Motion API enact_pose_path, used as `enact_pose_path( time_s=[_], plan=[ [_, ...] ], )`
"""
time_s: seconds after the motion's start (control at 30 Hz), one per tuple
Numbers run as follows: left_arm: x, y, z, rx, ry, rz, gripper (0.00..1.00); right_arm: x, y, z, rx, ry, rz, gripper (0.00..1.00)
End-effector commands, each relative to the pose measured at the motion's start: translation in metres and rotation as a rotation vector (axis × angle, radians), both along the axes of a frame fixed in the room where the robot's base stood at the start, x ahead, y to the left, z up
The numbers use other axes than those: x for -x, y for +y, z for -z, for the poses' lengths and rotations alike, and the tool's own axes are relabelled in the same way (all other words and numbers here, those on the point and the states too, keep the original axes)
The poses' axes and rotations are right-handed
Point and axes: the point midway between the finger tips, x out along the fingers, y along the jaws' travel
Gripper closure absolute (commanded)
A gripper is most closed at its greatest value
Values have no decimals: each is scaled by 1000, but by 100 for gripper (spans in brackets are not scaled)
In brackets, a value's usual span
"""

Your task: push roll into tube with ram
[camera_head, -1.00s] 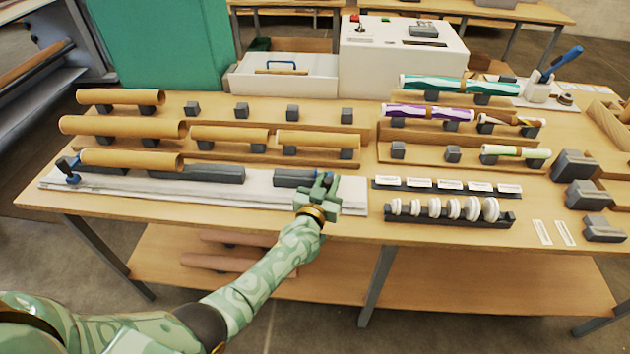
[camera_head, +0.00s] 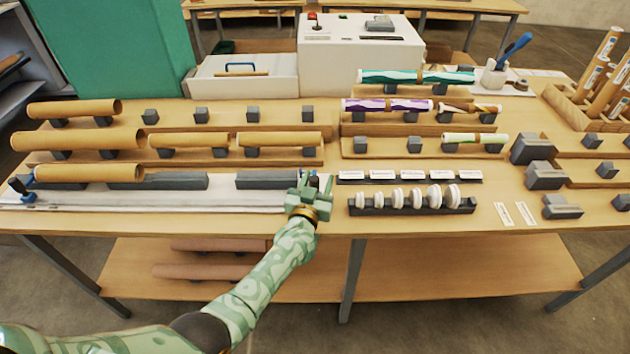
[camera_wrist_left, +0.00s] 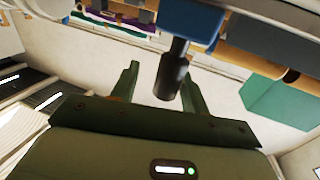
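My left gripper (camera_head: 311,184) is at the right end of a long pale fixture (camera_head: 225,207) along the table's front edge. In the left wrist view, its two fingers (camera_wrist_left: 160,85) stand apart, with the dark knob (camera_wrist_left: 172,75) of a blue block (camera_wrist_left: 190,20) between them. The knob lies close to one finger, with a gap to the other; this looks like the ram's handle, mostly hidden in the head view. A brown tube (camera_head: 90,173) lies at the fixture's left end, beside a blue clamp (camera_head: 20,187). No roll shows clearly on the fixture. My right gripper is out of view.
Grey blocks (camera_head: 158,181) line the fixture. More brown tubes (camera_head: 78,139) lie on racks behind. Coloured rolls (camera_head: 387,105) lie on racks to the right. A rack of white discs (camera_head: 412,200) stands right of my gripper. A white machine (camera_head: 358,60) stands at the back.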

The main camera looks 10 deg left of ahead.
Motion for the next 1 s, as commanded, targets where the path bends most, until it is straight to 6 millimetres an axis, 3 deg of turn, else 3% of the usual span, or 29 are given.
enact_pose_path(
  time_s=[0.23, 0.37, 0.7, 0.9, 1.0],
  plan=[
    [0, 2, -1, -1, -1, -3, 55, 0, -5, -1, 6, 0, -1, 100],
    [11, 2, -4, -1, -1, -3, 55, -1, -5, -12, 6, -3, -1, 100],
    [98, 3, -7, -2, 2, -1, 55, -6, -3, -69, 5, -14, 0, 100],
    [141, 4, -4, -1, 2, 0, 55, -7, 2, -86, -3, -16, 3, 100],
    [154, 4, -2, -2, 1, 0, 55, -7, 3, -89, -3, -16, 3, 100]
  ],
)
